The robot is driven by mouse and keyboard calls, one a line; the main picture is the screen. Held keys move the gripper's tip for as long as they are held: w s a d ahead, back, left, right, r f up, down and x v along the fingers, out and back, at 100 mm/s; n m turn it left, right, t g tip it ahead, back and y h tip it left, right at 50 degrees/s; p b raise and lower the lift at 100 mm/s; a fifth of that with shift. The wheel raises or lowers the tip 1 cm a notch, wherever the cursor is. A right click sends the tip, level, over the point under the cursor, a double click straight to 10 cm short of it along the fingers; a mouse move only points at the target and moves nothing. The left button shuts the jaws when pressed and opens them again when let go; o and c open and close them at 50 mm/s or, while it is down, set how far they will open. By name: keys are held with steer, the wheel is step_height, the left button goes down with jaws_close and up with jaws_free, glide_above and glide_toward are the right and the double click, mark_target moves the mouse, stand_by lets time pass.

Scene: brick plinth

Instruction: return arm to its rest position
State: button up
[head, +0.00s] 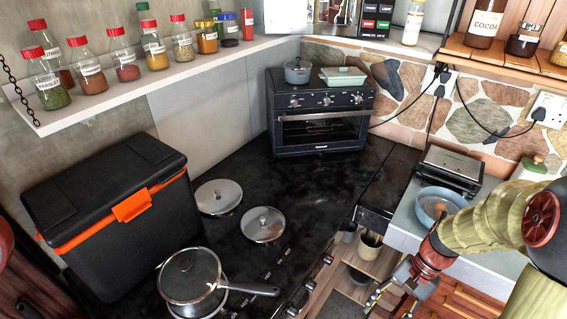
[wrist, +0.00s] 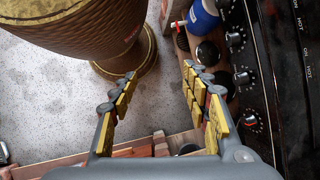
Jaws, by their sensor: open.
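My gripper (head: 390,303) hangs at the lower right of the head view, below the counter's edge and in front of the wooden shelf. In the wrist view my gripper (wrist: 160,76) has its two yellow-padded fingers spread apart, with nothing between them. My arm (head: 480,225) comes in from the right edge and bends down to the gripper.
A black stove top (head: 310,195) carries a lidded pan (head: 190,276) and two loose lids. A blue bowl (head: 437,203) sits on the right counter near my arm. In the wrist view a large brown vessel (wrist: 85,30) stands left of the fingers, stove knobs (wrist: 242,77) right.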

steer(key=s+a+r+n+t+h, duration=0.1)
steer(key=a+r+n+t, duration=0.1)
steer(key=r, duration=0.5)
steer(key=s+a+r+n+t+h, duration=0.1)
steer(key=a+r+n+t+h, duration=0.1)
steer(key=r, duration=0.5)
steer(key=s+a+r+n+t+h+b, duration=0.1)
steer(key=s+a+r+n+t, duration=0.1)
steer(key=r, duration=0.5)
steer(key=a+n+t, duration=0.1)
steer(key=n+t, duration=0.1)
steer(key=n, duration=0.1)
steer(key=shift+r+h, duration=0.3)
steer(key=shift+r, duration=0.1)
